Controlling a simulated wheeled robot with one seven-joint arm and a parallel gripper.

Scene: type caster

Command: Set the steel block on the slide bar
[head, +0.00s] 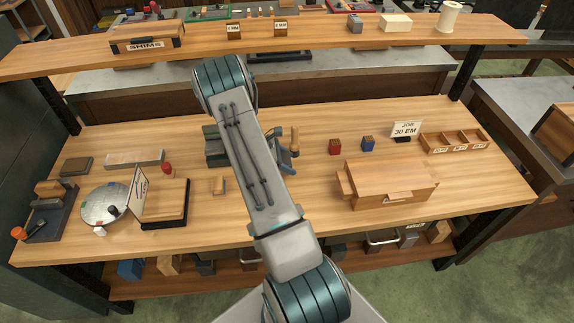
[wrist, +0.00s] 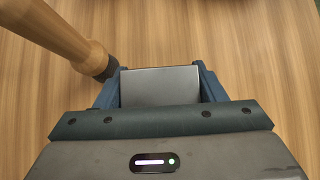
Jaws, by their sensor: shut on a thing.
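My gripper (wrist: 160,75) is shut on a grey metal block (wrist: 160,87), the steel block, which sits between its two blue fingers above the wooden bench top. In the head view the gripper (head: 286,160) is partly hidden behind my arm, near the bench's middle, and the block cannot be made out clearly. A long flat pale bar (head: 135,158) lies at the left back of the bench. A dark-based device with an orange knob (head: 40,212) stands at the far left. I cannot tell which of these is the slide bar.
A turned wooden handle (wrist: 90,55) rises close to the gripper's left finger. A green machine (head: 214,146) is partly hidden by my arm. A wooden box (head: 388,184), red block (head: 335,146) and blue block (head: 367,144) stand right. A round plate (head: 100,212) lies left.

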